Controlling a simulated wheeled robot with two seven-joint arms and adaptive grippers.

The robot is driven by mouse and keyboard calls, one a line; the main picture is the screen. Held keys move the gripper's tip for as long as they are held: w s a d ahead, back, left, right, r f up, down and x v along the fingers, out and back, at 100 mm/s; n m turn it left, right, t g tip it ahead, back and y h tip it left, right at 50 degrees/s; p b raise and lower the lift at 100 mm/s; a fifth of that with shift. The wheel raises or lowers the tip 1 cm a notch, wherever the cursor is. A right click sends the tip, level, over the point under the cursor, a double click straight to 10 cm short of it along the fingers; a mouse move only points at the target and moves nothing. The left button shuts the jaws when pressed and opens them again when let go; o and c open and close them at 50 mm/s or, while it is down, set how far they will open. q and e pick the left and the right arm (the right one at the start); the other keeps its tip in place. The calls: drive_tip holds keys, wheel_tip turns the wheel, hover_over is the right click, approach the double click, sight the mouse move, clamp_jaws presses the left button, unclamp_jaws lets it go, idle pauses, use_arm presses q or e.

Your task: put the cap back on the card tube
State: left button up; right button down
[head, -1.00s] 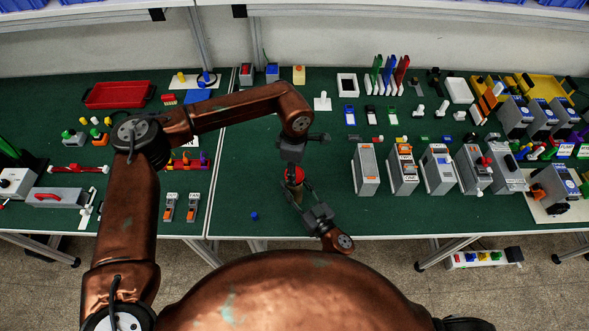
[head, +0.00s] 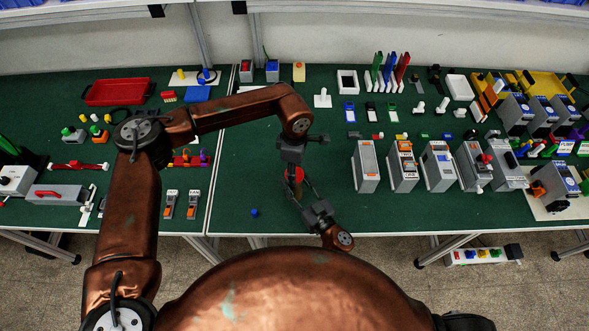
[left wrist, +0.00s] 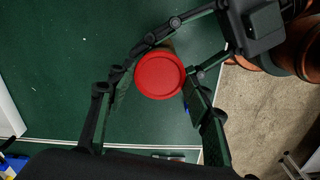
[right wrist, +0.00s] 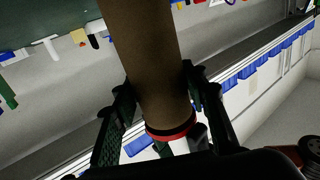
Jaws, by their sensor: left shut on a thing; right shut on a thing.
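The brown card tube (right wrist: 145,60) stands between the fingers of my right gripper (right wrist: 155,88), which is shut on it. The round red cap (left wrist: 160,75) lies between the fingers of my left gripper (left wrist: 158,88), which is shut on it. In the right wrist view, a red rim of the cap (right wrist: 172,132) shows at the tube's end, in line with it; whether it is fully seated I cannot tell. In the head view the cap (head: 291,174) is partly hidden under my left gripper (head: 293,164), just beyond my right gripper (head: 302,192).
A small blue piece (head: 254,212) lies on the green bench, left of the grippers. A row of grey devices (head: 366,168) stands to the right. Two small grey-orange parts (head: 192,204) lie to the left. The bench around the grippers is mostly clear.

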use_arm(q)
drive_tip(key=shift+f, duration=0.6)
drive_tip(key=o, duration=0.8)
drive_tip(key=shift+c, duration=0.2)
wheel_tip(320, 180, up, 12)
use_arm(e)
drive_tip(key=c, duration=1.1)
unclamp_jaws()
drive_tip(key=shift+s, duration=0.1)
